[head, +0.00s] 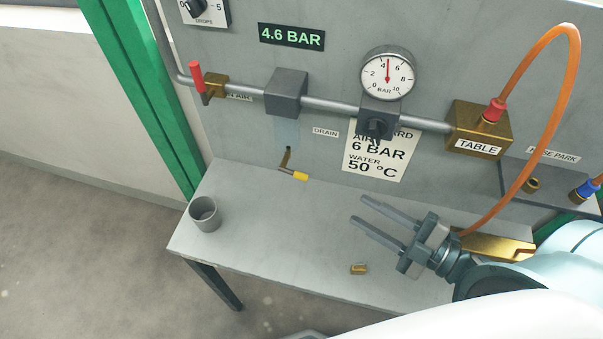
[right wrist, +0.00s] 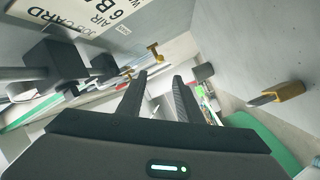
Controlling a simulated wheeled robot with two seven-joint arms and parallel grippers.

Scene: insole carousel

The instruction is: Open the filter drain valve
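The drain valve is a small brass fitting with a yellow-tipped lever (head: 300,175), below the clear filter bowl (head: 286,132) and the grey filter head (head: 286,92). The lever points right and slightly down. In the right wrist view a small yellow-and-brass piece (right wrist: 155,50), apparently this valve, lies beyond the fingertips. My right gripper (head: 360,209) is open and empty, above the bench, right of and lower in the picture than the lever, not touching it. It also shows in the right wrist view (right wrist: 160,77). My left gripper is not in view.
A grey cup (head: 205,214) stands at the bench's left end. A small brass piece (head: 358,268) lies near the bench's front edge. An orange hose (head: 567,90) arches at the right. A red-handled valve (head: 198,80), gauge (head: 388,75) and job card (head: 378,155) are on the panel.

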